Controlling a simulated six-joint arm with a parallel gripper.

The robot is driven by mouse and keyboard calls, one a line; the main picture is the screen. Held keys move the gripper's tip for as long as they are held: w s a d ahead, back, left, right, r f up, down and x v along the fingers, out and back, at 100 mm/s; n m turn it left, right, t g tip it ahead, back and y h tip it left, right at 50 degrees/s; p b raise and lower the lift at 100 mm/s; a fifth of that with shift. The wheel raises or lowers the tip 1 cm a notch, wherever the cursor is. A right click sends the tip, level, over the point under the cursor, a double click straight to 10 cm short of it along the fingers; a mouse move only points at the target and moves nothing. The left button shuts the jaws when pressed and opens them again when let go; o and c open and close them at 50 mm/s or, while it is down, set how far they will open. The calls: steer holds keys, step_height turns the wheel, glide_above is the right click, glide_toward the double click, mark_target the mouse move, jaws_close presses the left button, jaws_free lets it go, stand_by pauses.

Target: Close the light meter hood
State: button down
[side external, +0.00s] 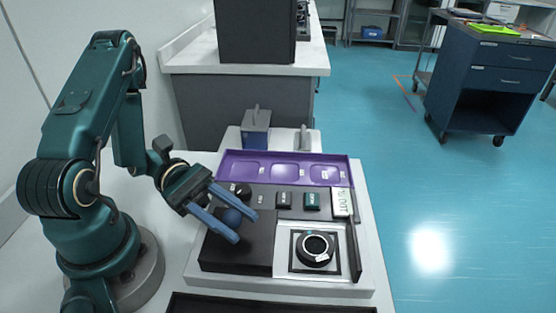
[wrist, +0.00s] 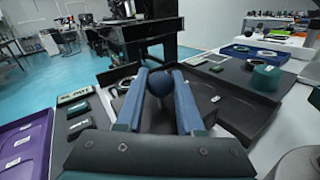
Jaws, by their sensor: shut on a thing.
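A dark blue ball knob (side external: 231,217) stands at the black flat-topped box (side external: 235,258) on the left of the grey-white base. This box may be the light meter hood; I cannot tell for sure. To its right, a black ring (side external: 315,248) sits in a square frame, uncovered. My gripper (side external: 247,228) has its two blue fingers on either side of the knob, shut on it. In the wrist view, the knob (wrist: 160,83) shows between the fingertips (wrist: 160,76). The underside of the knob is hidden there.
A purple tray (side external: 283,171) lies behind the box, with small labelled blocks (side external: 312,201) in front of it. A thin black upright plate (side external: 354,252) stands right of the ring. A blue box (side external: 256,131) stands farther back. A dark tray edge (side external: 260,303) lies at the front.

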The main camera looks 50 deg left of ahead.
mark_target(260, 234)
steer(key=shift+w, duration=0.15)
steer(key=shift+w+d+r, duration=0.1)
steer(key=shift+w+d, duration=1.25)
steer(key=shift+d, duration=0.05)
steer(key=c, duration=0.5)
jaws_free()
steer(key=shift+c, duration=0.2)
steer(key=shift+s+a, duration=0.2)
steer(key=shift+a, duration=0.65)
steer(key=shift+s+a, duration=0.15)
steer(key=shift+a, duration=0.7)
steer(key=shift+s+a, duration=0.2)
steer(key=shift+a, duration=0.65)
